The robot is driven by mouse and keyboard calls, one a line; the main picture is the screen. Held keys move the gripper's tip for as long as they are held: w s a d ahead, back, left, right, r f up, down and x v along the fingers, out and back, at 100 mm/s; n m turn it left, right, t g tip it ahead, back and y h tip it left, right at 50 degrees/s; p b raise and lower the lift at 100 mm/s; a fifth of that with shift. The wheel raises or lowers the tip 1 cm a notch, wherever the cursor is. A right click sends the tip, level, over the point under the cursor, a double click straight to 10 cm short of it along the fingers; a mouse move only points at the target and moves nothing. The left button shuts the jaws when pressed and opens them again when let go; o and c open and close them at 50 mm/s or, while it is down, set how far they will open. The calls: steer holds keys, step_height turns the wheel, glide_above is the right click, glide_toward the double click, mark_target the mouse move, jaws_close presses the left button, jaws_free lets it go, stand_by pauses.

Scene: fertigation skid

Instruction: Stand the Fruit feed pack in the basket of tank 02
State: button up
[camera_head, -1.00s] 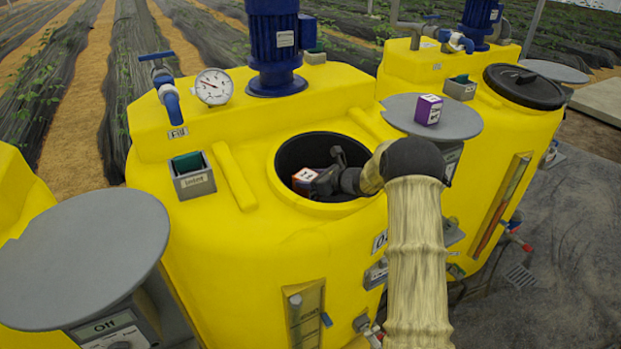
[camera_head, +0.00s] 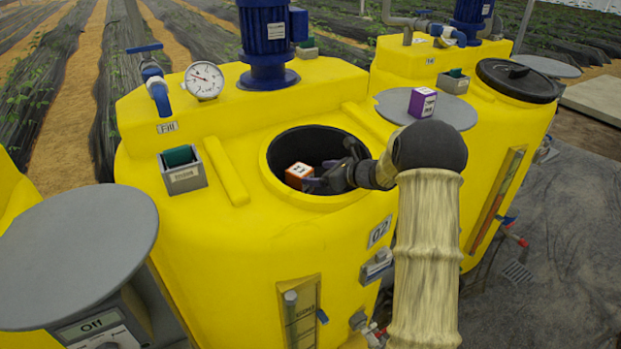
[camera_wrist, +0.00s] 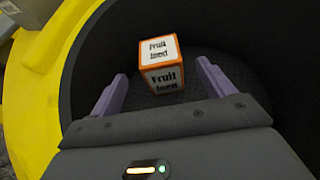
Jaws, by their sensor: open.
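The Fruit feed pack (camera_head: 299,175) is a small orange box with white labels. In the wrist view the Fruit feed pack (camera_wrist: 161,65) stands upright on the dark floor of the basket (camera_wrist: 205,55), inside the round black opening of tank 02 (camera_head: 377,232). The basket also shows in the head view (camera_head: 310,142). My gripper (camera_head: 318,180) is at the opening, to the right of the pack in the head view. In the wrist view my gripper (camera_wrist: 162,88) is open, with its two purple fingers apart on either side of the pack's near end, not touching it.
A purple-and-white pack (camera_head: 422,102) stands on a grey round plate (camera_head: 455,112) at the right. A black lid (camera_head: 518,80) covers the neighbouring tank. A blue motor (camera_head: 265,40) and a gauge (camera_head: 206,80) rise behind the opening. Another grey plate (camera_head: 75,250) is at lower left.

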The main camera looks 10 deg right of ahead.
steer(key=shift+s+d+r, duration=0.2)
steer(key=shift+s+d, duration=0.1)
steer(key=shift+s, duration=0.1)
